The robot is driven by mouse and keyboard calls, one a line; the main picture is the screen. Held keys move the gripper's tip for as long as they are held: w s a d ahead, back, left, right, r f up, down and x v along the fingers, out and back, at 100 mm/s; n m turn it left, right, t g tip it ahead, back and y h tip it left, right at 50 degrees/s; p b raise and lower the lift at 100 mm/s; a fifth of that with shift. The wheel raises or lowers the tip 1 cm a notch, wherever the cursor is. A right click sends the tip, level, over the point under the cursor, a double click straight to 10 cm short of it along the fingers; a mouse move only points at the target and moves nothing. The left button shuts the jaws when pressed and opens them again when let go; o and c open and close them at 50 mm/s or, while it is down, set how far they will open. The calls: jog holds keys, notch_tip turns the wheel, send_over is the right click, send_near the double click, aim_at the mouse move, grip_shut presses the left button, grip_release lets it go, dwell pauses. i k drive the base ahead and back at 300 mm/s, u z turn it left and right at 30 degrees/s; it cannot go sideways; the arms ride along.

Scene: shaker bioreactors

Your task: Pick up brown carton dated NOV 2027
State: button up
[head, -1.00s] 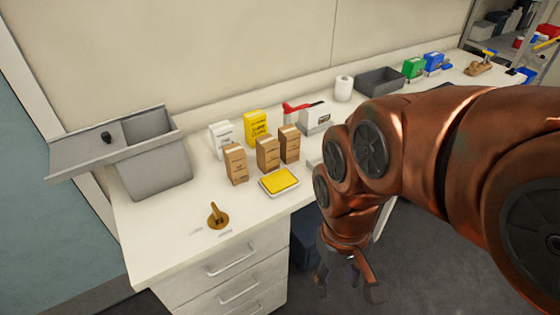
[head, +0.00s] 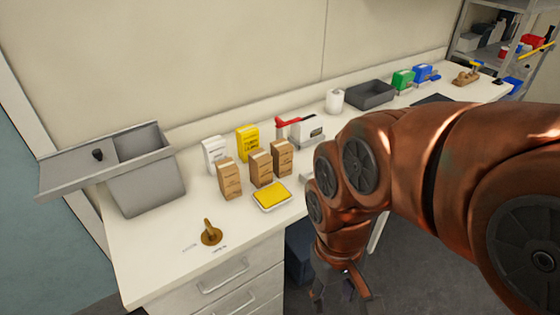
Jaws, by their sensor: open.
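Three brown cartons stand upright on the white bench in the head view: a left one (head: 229,180), a middle one (head: 261,169) and a right one (head: 283,158). Their printing is too small to read, so I cannot tell which is dated NOV 2027. My gripper (head: 342,297) is open and empty. It hangs in front of the bench edge, to the right of the drawers, below and apart from the cartons. Its fingertips are partly cut by the bottom of the picture.
A yellow-topped pad (head: 271,196) lies in front of the cartons. A white carton (head: 214,153) and a yellow carton (head: 247,143) stand behind. A brass-coloured stamp (head: 211,234) stands near the front.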

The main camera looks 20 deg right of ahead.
aim_at(281, 150)
jog(key=u, duration=3.25)
jog(key=k, duration=1.8)
jog(key=z, duration=1.35)
jog(key=i, duration=0.5)
jog(key=z, duration=0.05)
